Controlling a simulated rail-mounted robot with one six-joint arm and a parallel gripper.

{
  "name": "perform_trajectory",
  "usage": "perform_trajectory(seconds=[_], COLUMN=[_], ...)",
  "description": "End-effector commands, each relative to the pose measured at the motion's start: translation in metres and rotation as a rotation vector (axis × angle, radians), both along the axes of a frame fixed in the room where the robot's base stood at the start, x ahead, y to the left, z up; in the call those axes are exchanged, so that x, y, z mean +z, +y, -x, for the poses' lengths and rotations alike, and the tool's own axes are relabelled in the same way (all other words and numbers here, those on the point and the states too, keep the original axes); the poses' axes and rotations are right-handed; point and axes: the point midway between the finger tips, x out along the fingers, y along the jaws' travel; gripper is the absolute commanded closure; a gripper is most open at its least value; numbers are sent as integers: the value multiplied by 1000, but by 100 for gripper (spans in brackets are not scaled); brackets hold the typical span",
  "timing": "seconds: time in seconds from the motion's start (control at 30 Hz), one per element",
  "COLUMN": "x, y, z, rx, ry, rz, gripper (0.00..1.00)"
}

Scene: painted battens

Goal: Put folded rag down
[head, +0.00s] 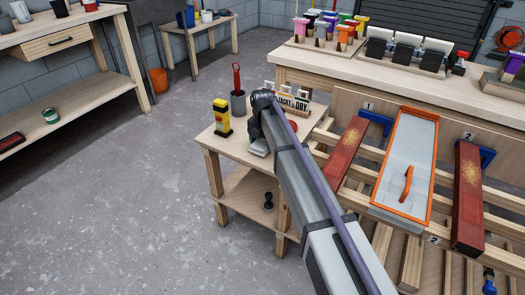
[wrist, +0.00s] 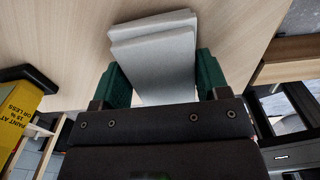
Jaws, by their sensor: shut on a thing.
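The folded rag (wrist: 155,45) is a pale grey, layered pad in the wrist view. My gripper (wrist: 158,75) is shut on it, with a green finger at each side. The rag is over the light wood top of the small side table (head: 217,147). I cannot tell whether it touches the wood. In the head view my gripper (head: 258,143) is low over that table, and my arm hides most of it and the rag.
A yellow meter (head: 221,117), a grey cup (head: 238,103) with a red-handled tool, and a TACKY/DRY sign (head: 293,103) stand on the table. To the right, red battens (head: 345,150) and an orange-edged tray (head: 433,150) lie on a rack. The table's front left is clear.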

Motion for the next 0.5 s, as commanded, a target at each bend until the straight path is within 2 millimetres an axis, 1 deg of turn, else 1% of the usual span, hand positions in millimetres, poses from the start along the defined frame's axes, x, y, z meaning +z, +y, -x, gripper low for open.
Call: perform_trajectory(seconds=[0.03, 0.1, 0.2, 0.37, 0.4, 0.5], x=[-8, -4, -3, -8, -6, -6], y=[0, 0, 0, 0, 0, 0], z=[0, 0, 0, 0, 0, 0], rx=[0, 0, 0, 0, 0, 0], ry=[0, 0, 0, 0, 0, 0], rz=[0, 0, 0, 0, 0, 0], gripper=[50, 50, 50, 50, 28, 18])
